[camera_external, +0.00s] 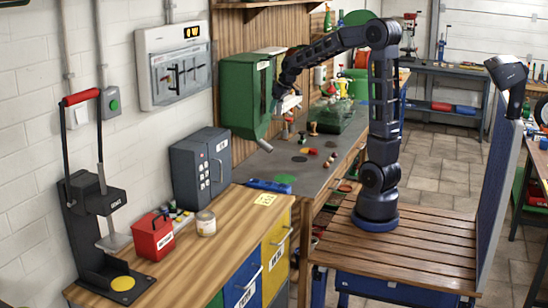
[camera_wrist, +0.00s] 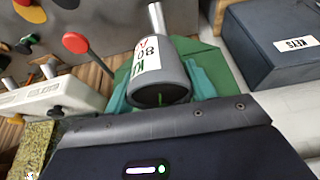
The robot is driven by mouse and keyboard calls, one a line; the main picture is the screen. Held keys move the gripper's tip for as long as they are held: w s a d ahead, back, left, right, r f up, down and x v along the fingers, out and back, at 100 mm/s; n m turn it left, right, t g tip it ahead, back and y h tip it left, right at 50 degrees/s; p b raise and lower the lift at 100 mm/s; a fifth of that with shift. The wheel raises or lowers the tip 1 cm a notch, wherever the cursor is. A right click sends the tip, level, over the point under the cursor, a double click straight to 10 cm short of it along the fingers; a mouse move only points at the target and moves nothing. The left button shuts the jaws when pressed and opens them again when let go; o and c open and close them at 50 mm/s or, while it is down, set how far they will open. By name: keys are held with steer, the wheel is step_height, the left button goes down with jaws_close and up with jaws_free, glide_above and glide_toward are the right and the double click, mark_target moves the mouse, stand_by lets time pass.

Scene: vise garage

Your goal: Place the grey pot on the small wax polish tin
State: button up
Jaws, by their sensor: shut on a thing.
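The grey pot (camera_wrist: 172,88) is a dark grey tapered vessel with a white label bearing green and red characters. In the wrist view it sits between the two teal fingers of my gripper (camera_wrist: 160,84), which is shut on it. In the external view my gripper (camera_external: 284,92) is raised in front of the green cabinet, above the workbench; the pot is hard to make out there. A small pale tin (camera_external: 207,223) stands upright on the wooden cabinet top, well below and left of my gripper. Its label is too small to read, so I cannot tell if it is the wax polish tin.
The green cabinet (camera_external: 240,95) with a chute is close beside my gripper. A grey safe (camera_external: 200,168), a red box (camera_external: 152,237) and a black lever press (camera_external: 92,215) stand around the wooden top (camera_external: 235,240). The grey workbench (camera_external: 320,180) holds several small items.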

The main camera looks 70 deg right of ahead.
steer(key=w+a+r+n+y, duration=0.1)
steer(key=a+n, duration=0.2)
steer(key=a, duration=1.1)
steer(key=n+g+y, duration=0.1)
steer(key=n+y, duration=0.1)
steer(key=n, duration=0.4)
glide_above(198, 216)
steer(key=s+d, duration=0.1)
steer(key=s, duration=0.1)
step_height(198, 216, down, 3)
steer(key=f, duration=1.9)
steer(key=shift+w+d+f, duration=0.1)
steer(key=shift+w+f, duration=0.05)
steer(key=shift+w, duration=0.1)
steer(key=shift+f, duration=0.15)
steer(key=o, duration=1)
steer(key=shift+o, duration=0.2)
